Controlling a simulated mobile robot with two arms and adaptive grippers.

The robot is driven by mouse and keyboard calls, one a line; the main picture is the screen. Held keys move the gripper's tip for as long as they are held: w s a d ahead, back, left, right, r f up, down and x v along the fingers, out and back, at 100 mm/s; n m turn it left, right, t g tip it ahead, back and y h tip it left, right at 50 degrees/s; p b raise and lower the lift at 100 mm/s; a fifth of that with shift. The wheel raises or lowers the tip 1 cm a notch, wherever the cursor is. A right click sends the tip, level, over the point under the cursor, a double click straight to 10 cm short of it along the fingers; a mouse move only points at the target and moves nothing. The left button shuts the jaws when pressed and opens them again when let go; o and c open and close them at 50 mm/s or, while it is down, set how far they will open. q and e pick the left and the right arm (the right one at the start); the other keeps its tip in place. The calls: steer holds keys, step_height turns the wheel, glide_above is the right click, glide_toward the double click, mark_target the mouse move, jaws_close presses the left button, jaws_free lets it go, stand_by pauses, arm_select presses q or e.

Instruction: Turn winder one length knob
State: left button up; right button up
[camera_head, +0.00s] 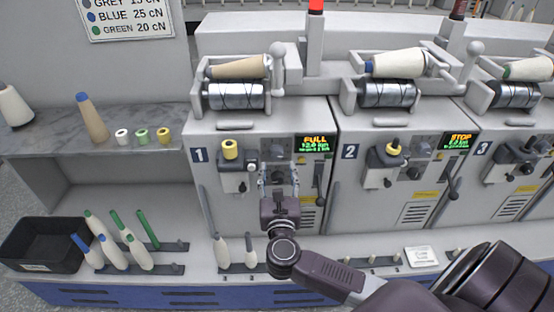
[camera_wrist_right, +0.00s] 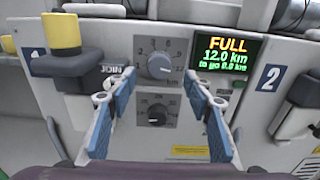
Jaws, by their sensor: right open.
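Winder one (camera_head: 230,190), marked 1, is the leftmost machine; its display (camera_head: 314,144) reads FULL, 12.0 km. Its length knob (camera_wrist_right: 160,65) is a round grey knob on a numbered dial marked km, above a second, smaller knob (camera_wrist_right: 157,115). In the head view the knob panel (camera_head: 278,147) shows small, just beyond my right gripper (camera_head: 278,178). My right gripper is open and empty, pointing at the panel. In the wrist view its blue-padded fingers (camera_wrist_right: 150,84) stand either side of the knobs, apart from the length knob. My left gripper is out of view.
A yellow bobbin (camera_wrist_right: 62,35) on its holder sits left of the panel. Winder two (camera_head: 375,205) stands to the right, its display reading STOP. A black bin (camera_head: 45,245) and several bobbins on pegs are at lower left. A dark lever (camera_head: 319,173) is right of the gripper.

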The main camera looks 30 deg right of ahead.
mark_target(277, 156)
steer(key=x, duration=0.4)
steer(key=shift+w+d, duration=0.2)
steer(key=shift+w, duration=0.2)
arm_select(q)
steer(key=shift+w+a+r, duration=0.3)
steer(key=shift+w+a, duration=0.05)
arm_select(e)
steer(key=shift+c, duration=0.4)
steer(key=c, duration=1.1)
arm_select(q)
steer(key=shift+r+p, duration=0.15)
steer(key=shift+p, duration=0.2)
